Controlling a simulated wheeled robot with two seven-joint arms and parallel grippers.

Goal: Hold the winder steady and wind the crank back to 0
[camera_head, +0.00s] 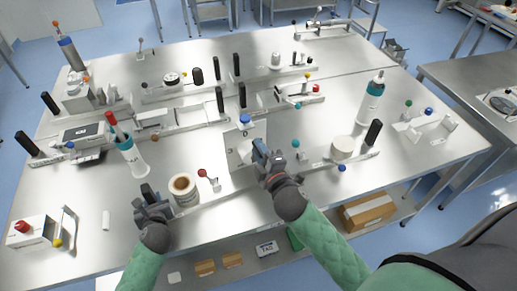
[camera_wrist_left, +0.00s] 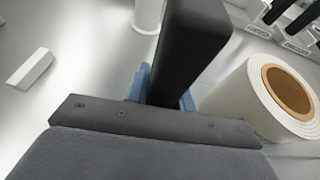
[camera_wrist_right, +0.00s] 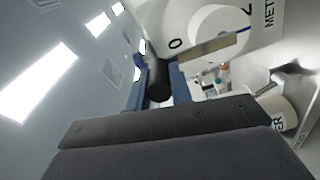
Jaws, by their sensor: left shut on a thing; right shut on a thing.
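The winder (camera_head: 238,154) stands at the front middle of the table, its pale dial face (camera_wrist_right: 272,50) close in the right wrist view with the marks 0, 2 and part of METER. The crank arm (camera_wrist_right: 210,46) crosses the dial, its handle end near the 0 mark. My right gripper (camera_head: 259,149) is shut on the black crank handle (camera_wrist_right: 158,78), which the fingers partly hide. My left gripper (camera_head: 147,203) is shut on an upright black handle post (camera_wrist_left: 188,50) at the table's front left, beside a white roll with a brown core (camera_head: 183,187).
A small red-knobbed lever (camera_head: 207,176) sits between the arms. A white roll (camera_head: 342,149) and black post (camera_head: 373,133) stand to the right.

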